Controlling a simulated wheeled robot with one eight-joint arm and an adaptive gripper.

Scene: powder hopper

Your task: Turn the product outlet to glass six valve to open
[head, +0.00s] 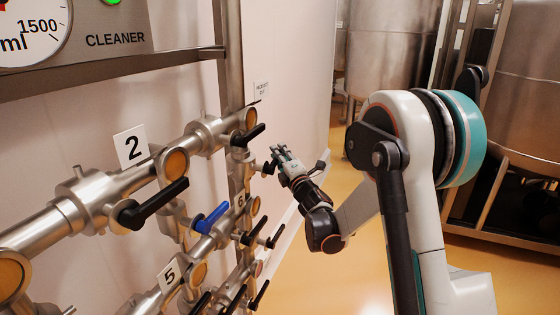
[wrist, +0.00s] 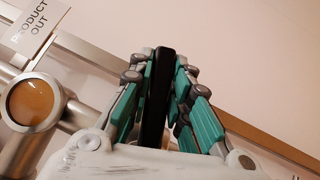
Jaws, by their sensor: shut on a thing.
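My gripper (head: 278,156) is at the far right end of the steel pipework in the head view. In the wrist view my gripper (wrist: 163,95) has its green-padded fingers closed on both sides of a black valve handle (wrist: 158,80). The handle stands nearly upright in that picture, between the fingers. A product out sign (wrist: 33,25) is at the upper left of the wrist view, above a pipe with a round amber sight glass (wrist: 35,102). In the head view this sign (head: 262,89) hangs on the wall above my gripper. The held handle's valve body is mostly hidden.
Other black handles (head: 154,203) and a blue handle (head: 211,218) stick out from the pipes at left. Plates numbered 2 (head: 131,148), 5 (head: 169,275) and 6 (head: 241,199) mark them. A steel post (head: 229,60) stands close by. Yellow floor (head: 300,275) is clear at right.

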